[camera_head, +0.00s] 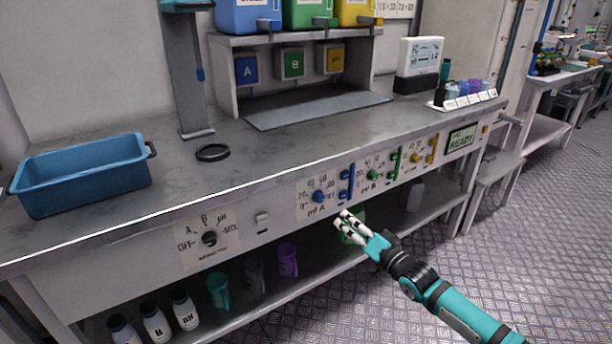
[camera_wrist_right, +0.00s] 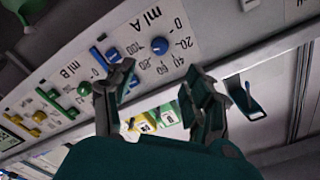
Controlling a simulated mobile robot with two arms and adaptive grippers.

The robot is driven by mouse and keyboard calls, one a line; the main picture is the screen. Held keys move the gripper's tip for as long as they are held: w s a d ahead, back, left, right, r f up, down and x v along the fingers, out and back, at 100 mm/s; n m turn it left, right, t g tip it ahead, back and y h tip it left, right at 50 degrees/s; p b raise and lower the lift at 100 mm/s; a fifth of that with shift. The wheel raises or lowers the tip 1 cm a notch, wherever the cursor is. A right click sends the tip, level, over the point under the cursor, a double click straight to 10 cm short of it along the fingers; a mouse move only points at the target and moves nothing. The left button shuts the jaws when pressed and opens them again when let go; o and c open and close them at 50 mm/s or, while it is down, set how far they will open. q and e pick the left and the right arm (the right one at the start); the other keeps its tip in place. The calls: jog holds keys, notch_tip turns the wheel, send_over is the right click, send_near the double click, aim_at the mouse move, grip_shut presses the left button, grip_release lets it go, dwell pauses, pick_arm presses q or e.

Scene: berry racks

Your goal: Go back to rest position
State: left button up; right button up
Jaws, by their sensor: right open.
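My right gripper (camera_head: 349,224) is in front of the bench's front panel in the head view, just below the blue mL A knob (camera_head: 319,197) and blue slider (camera_head: 346,184). In the right wrist view my right gripper (camera_wrist_right: 160,95) has its fingers spread apart with nothing between them. The mL A knob (camera_wrist_right: 159,46) shows beyond the fingers there. My left gripper is not in view.
A blue bin (camera_head: 80,178) and a dark ring (camera_head: 212,152) are on the bench top. Bottles (camera_head: 185,310) and mugs (camera_head: 288,260) stand on the lower shelf. A display unit (camera_head: 418,62) stands at the back right.

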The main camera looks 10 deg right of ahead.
jog(key=s+a+f+n+g+h, duration=0.1)
jog(key=s+a+f+n+g, duration=0.2)
jog(key=s+f, duration=0.65)
jog(key=s+a+f+n+g+h, duration=0.15)
jog(key=s+a+f+g, duration=0.35)
jog(key=f, duration=0.7)
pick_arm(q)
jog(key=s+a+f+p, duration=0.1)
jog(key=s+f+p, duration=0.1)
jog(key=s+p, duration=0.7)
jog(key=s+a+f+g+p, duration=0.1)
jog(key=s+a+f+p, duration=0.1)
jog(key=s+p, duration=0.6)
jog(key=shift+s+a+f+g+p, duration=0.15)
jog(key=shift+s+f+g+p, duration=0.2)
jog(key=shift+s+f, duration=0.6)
pick_arm(e)
jog(key=s+d+f+n+g+h, duration=0.1)
jog(key=s+f, duration=0.4)
jog(key=s, duration=0.9)
jog(key=s+d+f+n+g+h, duration=0.1)
jog(key=s+f+g, duration=0.3)
jog(key=s, duration=1.1)
jog(key=s+d+f+n+g+h, duration=0.1)
jog(key=s+d+f+g, duration=0.1)
jog(key=s+f, duration=0.6)
jog(key=s+g, duration=0.1)
jog(key=s, duration=0.6)
jog(key=shift+d+h, duration=0.35)
jog(key=shift+d, duration=0.05)
